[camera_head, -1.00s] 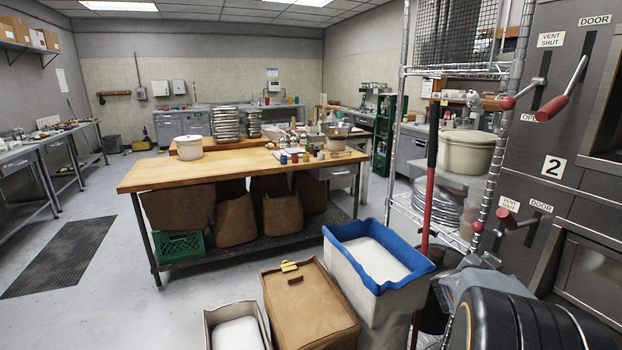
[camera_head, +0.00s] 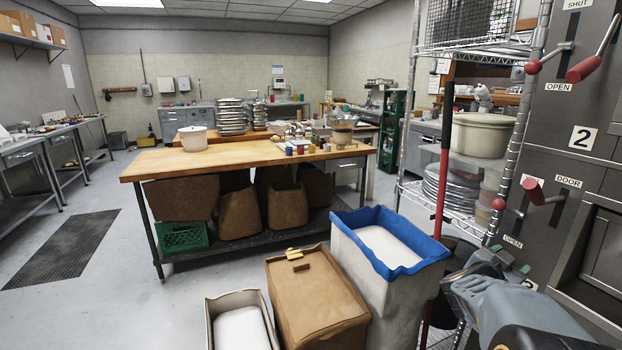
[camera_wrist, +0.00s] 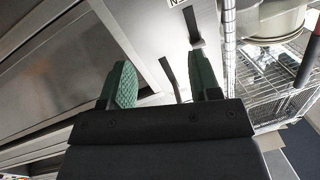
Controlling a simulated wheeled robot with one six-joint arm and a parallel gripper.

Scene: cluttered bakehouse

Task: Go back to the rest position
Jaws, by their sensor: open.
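My gripper (camera_wrist: 162,88) shows in the wrist view with its two green finger pads apart and nothing between them. Beyond the pads is the grey metal front of the oven, with dark handle slots. In the head view my arm comes in at the lower right. The gripper end (camera_head: 503,262) is in front of the oven (camera_head: 548,165) and beside the wire shelving rack. Whether it touches the oven cannot be told from these views.
A wire rack (camera_head: 468,218) with a lidded pot (camera_head: 481,135) stands close left of my arm. A blue-rimmed bin (camera_head: 385,222), a brown bin (camera_head: 318,300) and a white bin (camera_head: 210,310) stand below. A wooden table (camera_head: 160,165) is beyond. Floor at left is mostly clear.

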